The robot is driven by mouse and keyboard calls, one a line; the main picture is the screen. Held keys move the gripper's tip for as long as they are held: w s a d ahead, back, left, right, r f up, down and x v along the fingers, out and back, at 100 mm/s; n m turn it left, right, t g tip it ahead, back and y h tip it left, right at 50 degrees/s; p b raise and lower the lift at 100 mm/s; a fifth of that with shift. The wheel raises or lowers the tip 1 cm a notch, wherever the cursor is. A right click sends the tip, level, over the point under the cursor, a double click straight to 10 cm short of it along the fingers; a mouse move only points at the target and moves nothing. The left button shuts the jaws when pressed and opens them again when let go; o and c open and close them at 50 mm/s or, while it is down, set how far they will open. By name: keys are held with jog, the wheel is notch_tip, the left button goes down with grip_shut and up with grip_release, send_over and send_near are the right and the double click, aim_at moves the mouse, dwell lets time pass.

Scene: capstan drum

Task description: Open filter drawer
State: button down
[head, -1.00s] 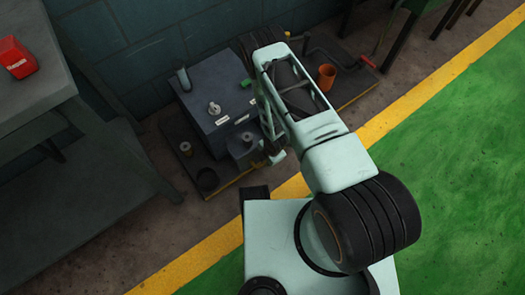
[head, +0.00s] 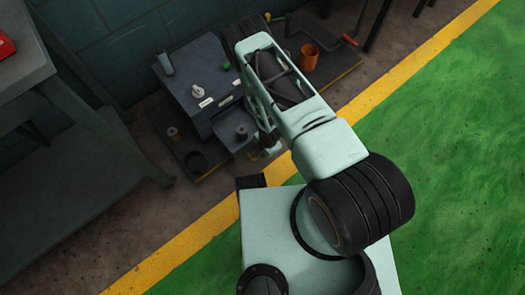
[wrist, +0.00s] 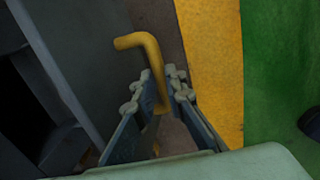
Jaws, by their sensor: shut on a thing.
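The filter drawer (head: 231,136) is a dark grey block sticking out of the front of the dark blue-grey housing (head: 193,75). It carries a small round fitting on top. The yellow handle (wrist: 140,41) is a bent bar in the wrist view. My gripper (wrist: 161,78) is shut on the handle, with its bar passing between the two fingers. In the head view my arm covers part of the housing and most of the handle. How deep the drawer still sits in the housing cannot be told.
An orange cup (head: 309,57) and a pipe with a red grip (head: 350,41) stand to the right. A grey table (head: 50,85) stands at the left. A yellow stripe (head: 172,248) borders the open green floor (head: 465,150).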

jog(key=c, duration=2)
grip_release()
jog(key=shift+o, duration=0.2)
notch_tip(320, 180, up, 12)
jog(key=s+d, duration=0.1)
jog(key=shift+s, duration=0.4)
jog(key=shift+d, duration=0.1)
